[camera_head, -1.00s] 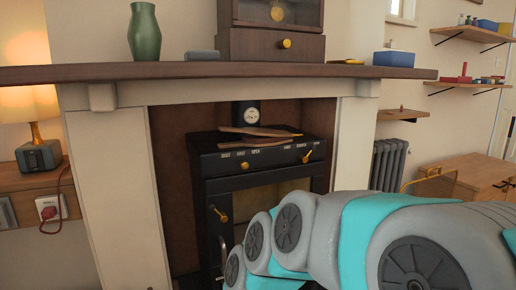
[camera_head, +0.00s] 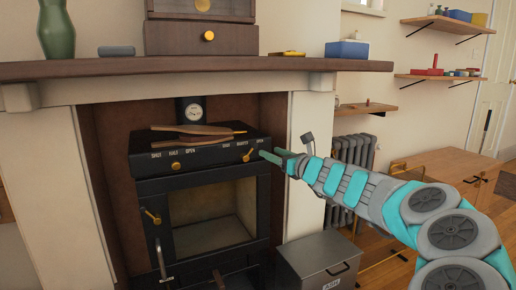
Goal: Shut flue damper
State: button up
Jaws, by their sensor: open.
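The black stove (camera_head: 150,182) stands in the fireplace. Its top front panel has a left brass knob (camera_head: 176,166) below the lettering "SHUT HALF OPEN", nearest the word HALF. A right brass knob (camera_head: 248,155) on a slanted stem sits below a second row of lettering, too small to read surely. Which of the two is the flue damper I cannot tell. My gripper (camera_head: 271,155) has green fingers, is open and empty, and points left at the panel's right end, just right of the right knob. No contact with the knob shows.
A stove door handle (camera_head: 152,216) sticks out at the left. A grey ash box (camera_head: 320,259) stands on the floor at right. The mantel (camera_head: 200,67) overhangs the stove; the radiator (camera_head: 352,165) is behind my arm.

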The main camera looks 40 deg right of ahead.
aim_at(256, 147)
jog(key=w, duration=0.7)
jog(key=shift+w, duration=0.15)
grip_shut()
dwell(0.3)
